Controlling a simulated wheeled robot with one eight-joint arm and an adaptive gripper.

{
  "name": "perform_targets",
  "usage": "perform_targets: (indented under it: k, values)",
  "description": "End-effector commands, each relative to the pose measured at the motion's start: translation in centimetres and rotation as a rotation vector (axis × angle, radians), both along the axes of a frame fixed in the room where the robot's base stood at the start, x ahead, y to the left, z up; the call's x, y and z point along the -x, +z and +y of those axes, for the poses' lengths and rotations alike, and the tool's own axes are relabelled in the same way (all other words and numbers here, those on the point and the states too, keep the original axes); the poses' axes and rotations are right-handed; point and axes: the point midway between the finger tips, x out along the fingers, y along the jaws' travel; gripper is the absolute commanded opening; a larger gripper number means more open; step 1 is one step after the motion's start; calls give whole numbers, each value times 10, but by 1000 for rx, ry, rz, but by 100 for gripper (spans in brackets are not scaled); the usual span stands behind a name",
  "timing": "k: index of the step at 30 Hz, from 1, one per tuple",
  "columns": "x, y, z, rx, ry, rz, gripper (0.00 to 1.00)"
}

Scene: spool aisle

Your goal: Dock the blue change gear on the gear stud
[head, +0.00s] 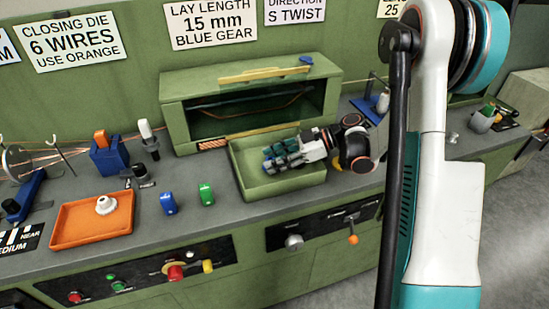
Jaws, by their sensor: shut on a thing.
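My gripper (283,156) is over the green tray (247,182) on the bench, reaching in from the right. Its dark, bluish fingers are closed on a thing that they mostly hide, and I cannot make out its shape. I cannot pick out the blue change gear for certain. A small blue piece (168,204) stands on the bench left of the tray, beside a green one (206,195). I cannot make out the gear stud. The open-fronted green housing (180,120) behind the tray has a dark inside.
An orange tray (75,238) with a white round part (105,205) lies at left. A blue holder (105,158) with an orange piece stands behind it. A yellow bar (262,75) lies on the housing top.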

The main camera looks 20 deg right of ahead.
Motion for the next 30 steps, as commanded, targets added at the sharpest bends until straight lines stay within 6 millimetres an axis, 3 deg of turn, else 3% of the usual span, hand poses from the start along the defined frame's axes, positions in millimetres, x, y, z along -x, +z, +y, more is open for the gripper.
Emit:
perform_targets:
  k: [6, 7, 8, 19, 30]
  values:
    - [0, -4, 0, 0, 0, 0, 17]
    - [0, -4, 0, 0, 0, 0, 42]
    - [0, -4, 0, 0, 0, 0, 49]
    - [0, -3, -2, 0, 0, 0, 49]
    - [6, 7, -25, 0, -1, 1, 49]
